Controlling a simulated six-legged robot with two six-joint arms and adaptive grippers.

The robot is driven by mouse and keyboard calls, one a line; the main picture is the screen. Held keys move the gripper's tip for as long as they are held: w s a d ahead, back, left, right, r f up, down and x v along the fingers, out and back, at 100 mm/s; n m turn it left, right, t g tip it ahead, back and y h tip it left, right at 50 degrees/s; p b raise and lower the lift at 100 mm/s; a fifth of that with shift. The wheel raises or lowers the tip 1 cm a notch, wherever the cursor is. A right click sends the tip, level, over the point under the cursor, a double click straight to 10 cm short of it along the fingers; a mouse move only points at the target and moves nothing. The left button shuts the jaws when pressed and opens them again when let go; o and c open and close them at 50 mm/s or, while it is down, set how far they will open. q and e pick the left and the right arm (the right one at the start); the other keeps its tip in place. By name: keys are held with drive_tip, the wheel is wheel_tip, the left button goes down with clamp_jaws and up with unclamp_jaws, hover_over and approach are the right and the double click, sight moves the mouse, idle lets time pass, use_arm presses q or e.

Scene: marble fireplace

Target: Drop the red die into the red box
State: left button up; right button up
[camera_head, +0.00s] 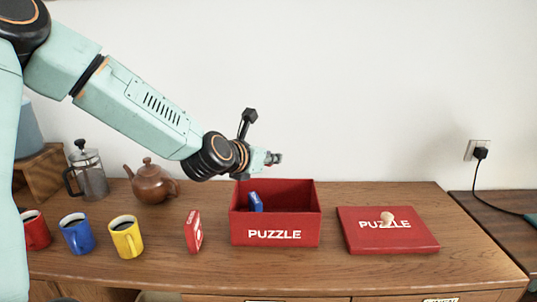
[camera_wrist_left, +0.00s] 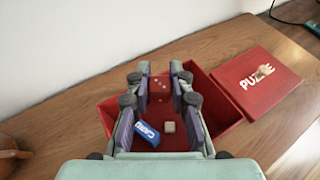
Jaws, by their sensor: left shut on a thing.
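My left gripper (camera_head: 275,158) is above the red box (camera_head: 275,234) labelled PUZZLE, which stands open on the wooden table. In the wrist view the gripper (camera_wrist_left: 159,84) is shut on the red die (camera_wrist_left: 159,89), whose white pips show between the fingertips. In the head view the die cannot be made out clearly. Inside the box lie a blue packet (camera_wrist_left: 147,133) and a small beige block (camera_wrist_left: 169,127). The box's red lid (camera_head: 365,240) with a pale knob lies flat to its right. My right gripper is not in view.
A red packet (camera_head: 194,232) stands left of the box. Further left are yellow (camera_head: 126,237), blue (camera_head: 77,234) and red (camera_head: 35,230) mugs, a brown teapot (camera_head: 152,184) and a French press (camera_head: 88,173). A white wall is behind.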

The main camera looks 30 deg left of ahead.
use_arm(q)
wheel_tip(320, 180, down, 4)
drive_tip(key=shift+r+b, duration=0.1)
drive_tip(key=shift+b, duration=0.95)
drive_tip(key=shift+r, duration=0.1)
drive_tip(key=o, duration=0.9)
